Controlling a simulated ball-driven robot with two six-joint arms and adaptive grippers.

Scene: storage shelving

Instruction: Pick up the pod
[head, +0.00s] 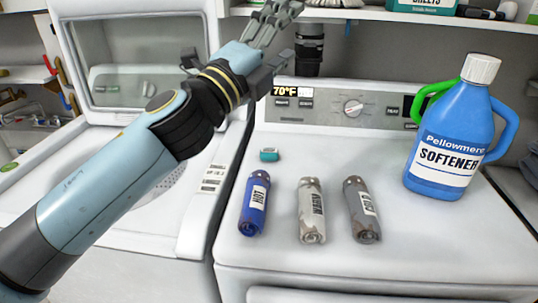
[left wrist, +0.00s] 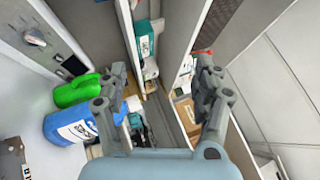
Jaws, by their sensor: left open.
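A small teal block (head: 269,154), which looks like the pod, lies on the white machine top near its back left, behind three cylinders. My left gripper (head: 276,14) is raised high above and behind it, near the upper shelf, with nothing between its fingers. In the left wrist view the fingers of my left gripper (left wrist: 161,72) are spread apart. The teal block cannot be made out in the left wrist view. My right gripper is in neither view.
Blue HOT (head: 254,205), pale WARM (head: 312,212) and grey COLD (head: 362,212) cylinders lie on the machine top. A blue softener bottle (head: 445,135) stands at the right; it also shows in the left wrist view (left wrist: 66,126). The shelf (head: 370,14) hangs above. The front top is clear.

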